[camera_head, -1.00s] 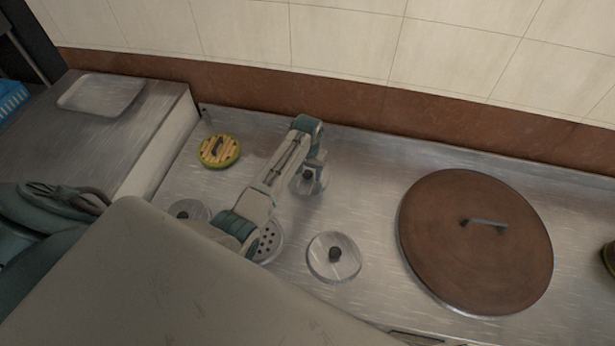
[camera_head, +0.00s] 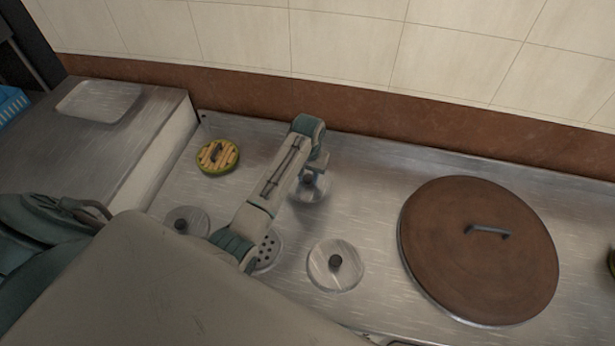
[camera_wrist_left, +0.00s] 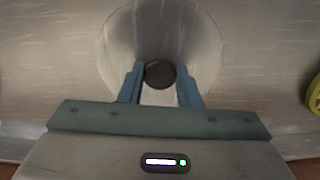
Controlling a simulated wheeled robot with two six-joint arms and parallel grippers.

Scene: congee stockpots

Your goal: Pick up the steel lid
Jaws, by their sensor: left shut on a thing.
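A round steel lid with a dark knob (camera_wrist_left: 160,74) lies under my left gripper (camera_head: 311,178). Its disc shows in the left wrist view (camera_wrist_left: 160,30) and partly in the head view (camera_head: 312,194), where the arm covers some of it. The two blue fingers of my left gripper are shut on the knob, one on each side. Whether the lid touches the counter or is raised off it I cannot tell. My right gripper is not in view.
Other steel lids lie on the steel counter (camera_head: 375,165): one to the right (camera_head: 345,280), one to the left (camera_head: 180,212). A perforated disc (camera_head: 267,256) is partly hidden by my arm. A large brown lid (camera_head: 470,260) fills the right. A yellow-green slatted lid (camera_head: 217,157) lies at back left.

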